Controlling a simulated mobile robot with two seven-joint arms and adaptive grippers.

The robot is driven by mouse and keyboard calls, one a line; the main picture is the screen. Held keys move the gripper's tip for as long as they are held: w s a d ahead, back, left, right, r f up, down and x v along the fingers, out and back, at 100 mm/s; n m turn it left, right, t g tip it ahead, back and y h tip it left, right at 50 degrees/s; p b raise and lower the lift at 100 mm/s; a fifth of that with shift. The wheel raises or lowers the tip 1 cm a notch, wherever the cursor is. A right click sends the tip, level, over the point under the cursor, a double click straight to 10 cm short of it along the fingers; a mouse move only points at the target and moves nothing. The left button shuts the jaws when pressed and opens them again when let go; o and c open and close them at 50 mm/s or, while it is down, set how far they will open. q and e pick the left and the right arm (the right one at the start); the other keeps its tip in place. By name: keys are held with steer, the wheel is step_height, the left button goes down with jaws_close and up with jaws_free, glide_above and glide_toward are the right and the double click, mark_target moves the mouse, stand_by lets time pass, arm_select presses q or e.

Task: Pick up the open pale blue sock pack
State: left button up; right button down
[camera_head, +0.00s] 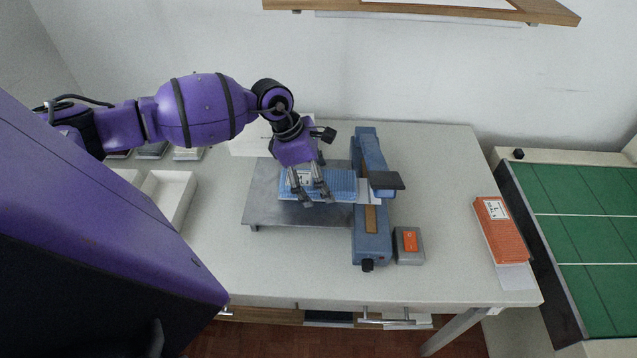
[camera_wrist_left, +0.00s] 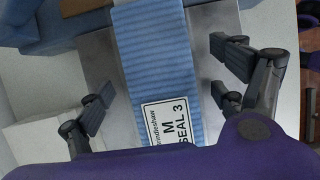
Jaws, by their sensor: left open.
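The pale blue sock pack (camera_head: 341,184) lies on the grey metal plate of the blue machine, its right end with a white flap by the machine's arm. In the left wrist view the ribbed blue pack (camera_wrist_left: 152,50) runs between my fingers, with a white label reading M and SEAL 3. My left gripper (camera_head: 311,200) is over the pack's left part, fingers pointing down. It is open, with one finger on each side of the pack and gaps visible in the left wrist view (camera_wrist_left: 165,92). My right gripper is not in view.
The blue machine (camera_head: 371,220) stands right of the pack, with a grey box with an orange switch (camera_head: 409,244) beside it. White trays (camera_head: 168,195) are at left. An orange pack (camera_head: 499,230) lies at the table's right edge. A shelf (camera_head: 430,8) hangs above.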

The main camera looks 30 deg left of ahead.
arm_select(q)
steer(key=c, duration=1.3)
steer(key=shift+c, duration=0.8)
steer(key=shift+r, duration=0.1)
